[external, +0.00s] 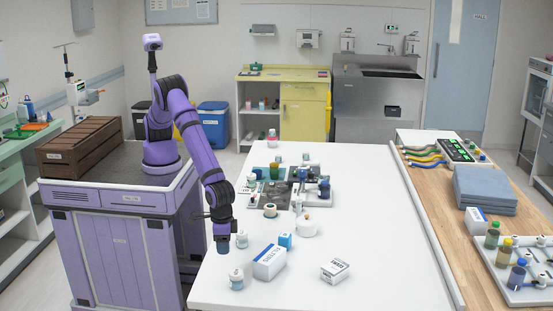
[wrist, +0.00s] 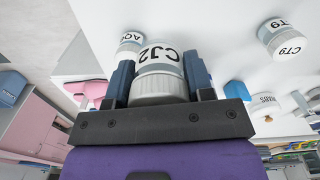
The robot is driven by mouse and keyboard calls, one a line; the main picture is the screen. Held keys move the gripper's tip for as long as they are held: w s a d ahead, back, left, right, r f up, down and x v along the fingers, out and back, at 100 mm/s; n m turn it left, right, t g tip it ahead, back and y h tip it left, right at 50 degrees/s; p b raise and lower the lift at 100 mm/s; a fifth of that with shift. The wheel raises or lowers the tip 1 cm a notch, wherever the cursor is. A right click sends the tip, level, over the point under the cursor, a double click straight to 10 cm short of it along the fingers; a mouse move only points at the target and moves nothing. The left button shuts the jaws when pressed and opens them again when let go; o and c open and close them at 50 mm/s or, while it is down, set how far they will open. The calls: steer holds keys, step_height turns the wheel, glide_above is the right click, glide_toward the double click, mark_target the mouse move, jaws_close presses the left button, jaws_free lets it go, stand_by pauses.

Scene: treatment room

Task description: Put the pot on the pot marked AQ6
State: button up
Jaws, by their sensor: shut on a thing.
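My gripper (wrist: 160,84) is shut on a white pot with a grey ribbed lid, marked CJ2 (wrist: 158,60). One blue finger lies on each side of it. Another white pot, whose visible mark begins AQ (wrist: 130,40), stands just beyond the held pot, at upper left in the wrist view and partly hidden by it. In the external view my gripper (external: 222,247) is low over the near left edge of the white table (external: 380,240). The held pot cannot be made out there.
A pot marked CT9 (wrist: 278,38) stands at right in the wrist view. The table's right side is clear.

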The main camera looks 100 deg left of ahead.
glide_above(236, 272)
steer(key=shift+f, duration=2.05)
steer(key=shift+f, duration=0.15)
steer(key=o, duration=1)
